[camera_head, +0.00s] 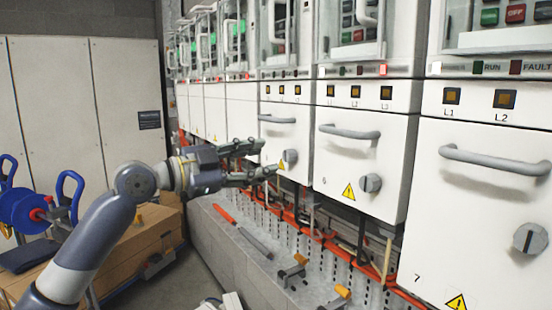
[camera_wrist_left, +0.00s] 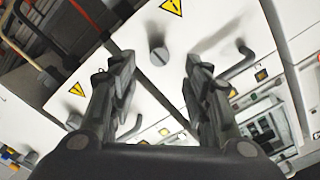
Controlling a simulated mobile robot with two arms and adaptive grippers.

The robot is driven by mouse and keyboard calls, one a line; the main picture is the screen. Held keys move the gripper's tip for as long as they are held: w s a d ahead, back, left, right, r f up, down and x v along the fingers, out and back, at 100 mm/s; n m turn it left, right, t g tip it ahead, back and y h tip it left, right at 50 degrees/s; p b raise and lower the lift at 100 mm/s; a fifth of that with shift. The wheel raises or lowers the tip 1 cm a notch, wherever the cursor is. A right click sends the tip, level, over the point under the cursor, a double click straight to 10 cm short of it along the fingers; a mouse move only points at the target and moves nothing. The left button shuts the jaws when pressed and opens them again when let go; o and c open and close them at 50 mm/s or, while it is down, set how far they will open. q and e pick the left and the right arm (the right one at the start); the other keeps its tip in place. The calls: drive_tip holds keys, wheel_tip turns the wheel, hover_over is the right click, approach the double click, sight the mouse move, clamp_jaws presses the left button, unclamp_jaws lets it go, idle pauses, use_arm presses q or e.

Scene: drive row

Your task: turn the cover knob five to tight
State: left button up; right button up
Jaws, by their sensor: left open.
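The grey round knob of cover five (camera_head: 290,157) is on the low right part of its white cover (camera_head: 283,135), right of a yellow warning sign. My left gripper (camera_head: 264,160) is in front of that cover, just left of the knob, fingers open and empty, pointing right. In the left wrist view a slotted grey knob (camera_wrist_left: 159,55) lies beyond and between the open fingertips of the left gripper (camera_wrist_left: 160,72), apart from both; it appears to be knob five. My right gripper is in neither view.
Cover six's knob (camera_head: 370,183) and handle (camera_head: 349,132) stand to the right, then cover seven's knob (camera_head: 530,238).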

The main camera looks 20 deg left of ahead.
use_arm(q)
drive_tip(key=shift+v, duration=2.7)
